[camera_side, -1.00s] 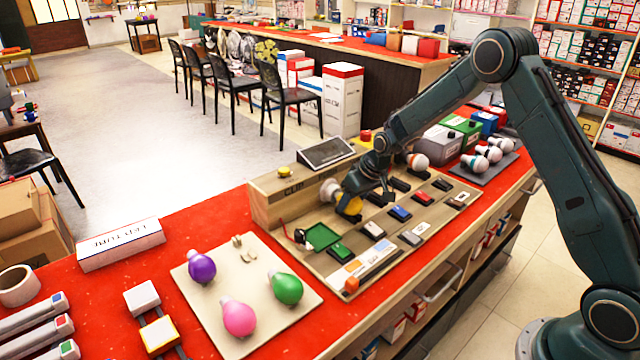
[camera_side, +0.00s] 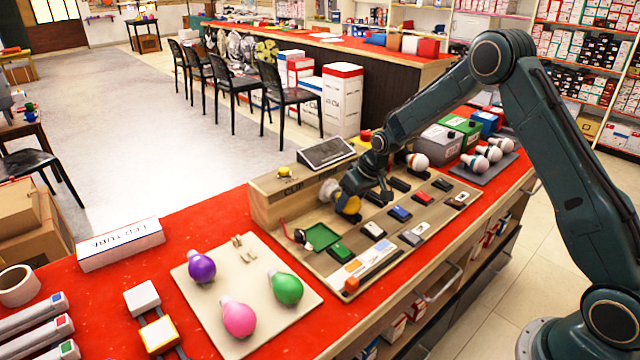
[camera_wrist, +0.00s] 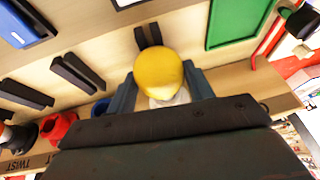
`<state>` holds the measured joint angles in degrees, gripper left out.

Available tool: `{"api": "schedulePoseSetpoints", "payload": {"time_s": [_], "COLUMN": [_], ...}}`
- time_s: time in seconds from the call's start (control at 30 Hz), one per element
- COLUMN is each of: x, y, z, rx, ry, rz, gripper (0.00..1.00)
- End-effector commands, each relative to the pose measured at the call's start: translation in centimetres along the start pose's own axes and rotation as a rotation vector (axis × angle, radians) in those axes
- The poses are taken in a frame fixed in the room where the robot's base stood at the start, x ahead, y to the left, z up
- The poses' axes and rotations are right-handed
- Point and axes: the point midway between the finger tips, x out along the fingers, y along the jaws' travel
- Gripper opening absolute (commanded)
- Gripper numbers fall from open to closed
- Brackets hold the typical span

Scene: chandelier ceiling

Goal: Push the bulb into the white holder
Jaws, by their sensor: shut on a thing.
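A yellow bulb (camera_side: 348,206) is held between the fingers of my gripper (camera_side: 358,197), at the upright wooden panel. The white holder (camera_side: 328,189) shows on the panel just left of the bulb. In the wrist view the rounded yellow bulb (camera_wrist: 160,72) sits between both fingers of my gripper (camera_wrist: 161,90), with a white part under it. Whether that white part is the bulb's base or the holder, and how deep the base sits, I cannot tell.
The wooden board bears a green tray (camera_side: 321,237), several switches and black clips. Purple (camera_side: 202,267), pink (camera_side: 239,318) and green (camera_side: 288,287) bulbs lie on a pale board at front left. A red socket (camera_wrist: 60,128) is on the panel.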

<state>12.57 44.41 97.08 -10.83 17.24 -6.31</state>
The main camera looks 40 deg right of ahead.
Motion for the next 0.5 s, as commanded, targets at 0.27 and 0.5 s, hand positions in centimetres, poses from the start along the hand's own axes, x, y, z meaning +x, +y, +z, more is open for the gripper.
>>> {"api": "schedulePoseSetpoints", "payload": {"time_s": [0.27, 0.5], "x": [0.13, 0.22], "y": [-0.02, -0.02], "z": [-0.28, -0.54], "rx": [0.000, 0.000], "ry": [0.000, 0.000], "rz": [0.000, 0.000], "gripper": [0.30, 0.30]}}
